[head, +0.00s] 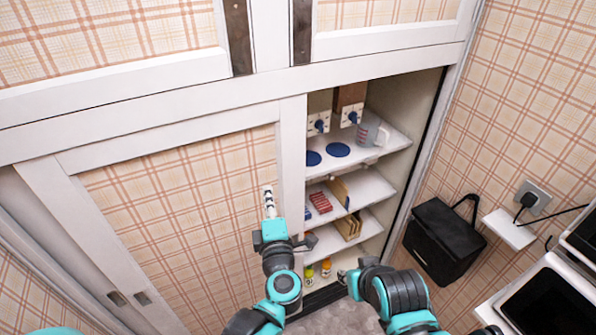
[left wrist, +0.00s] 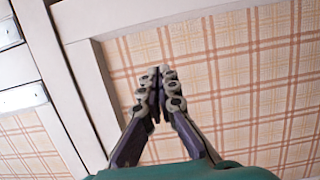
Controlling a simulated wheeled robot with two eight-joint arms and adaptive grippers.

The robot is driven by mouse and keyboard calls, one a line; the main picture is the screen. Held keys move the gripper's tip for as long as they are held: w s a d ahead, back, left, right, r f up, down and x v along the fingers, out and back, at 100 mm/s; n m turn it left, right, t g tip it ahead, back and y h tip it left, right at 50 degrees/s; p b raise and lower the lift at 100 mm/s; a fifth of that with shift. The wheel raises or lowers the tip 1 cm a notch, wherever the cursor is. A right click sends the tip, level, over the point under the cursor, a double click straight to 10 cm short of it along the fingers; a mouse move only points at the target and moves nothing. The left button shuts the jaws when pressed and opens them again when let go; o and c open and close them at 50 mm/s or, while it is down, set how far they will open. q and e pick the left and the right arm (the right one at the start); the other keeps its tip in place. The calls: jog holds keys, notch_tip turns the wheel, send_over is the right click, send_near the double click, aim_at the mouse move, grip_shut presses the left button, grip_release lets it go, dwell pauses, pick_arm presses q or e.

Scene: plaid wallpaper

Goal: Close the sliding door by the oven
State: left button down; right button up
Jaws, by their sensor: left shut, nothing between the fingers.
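The sliding door (head: 185,215) is a plaid panel in a white frame, left of the open cabinet section in the head view. Its right frame edge stands beside the opening, which leaves the shelves (head: 385,145) exposed. My left gripper (head: 268,192) is shut and empty in front of the door panel near its right edge. In the left wrist view its closed fingers (left wrist: 160,85) lie over the plaid panel (left wrist: 240,85); contact cannot be told. My right arm (head: 395,290) is low in front of the opening, and its jaws are not clear. I cannot identify the oven for sure.
The shelves hold a clear jug (head: 371,133), blue discs (head: 338,150), red boxes (head: 320,202) and small bottles (head: 326,267). A black bag (head: 445,240) hangs on the right wall. A dark-topped appliance (head: 550,305) stands at lower right.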

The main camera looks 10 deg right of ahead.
pick_arm(q)
jog(key=b, duration=0.1)
send_near(276, 159)
jog(key=w+a, duration=0.4)
jog(key=w, duration=0.1)
jog(key=shift+w+a, duration=0.15)
jog(key=shift+w, duration=0.05)
jog(key=d, duration=0.2)
jog(key=w+d, duration=0.1)
jog(key=d, duration=0.1)
jog(key=shift+r+b, duration=0.1)
jog(key=shift+b, duration=0.2)
jog(key=shift+w, duration=0.1)
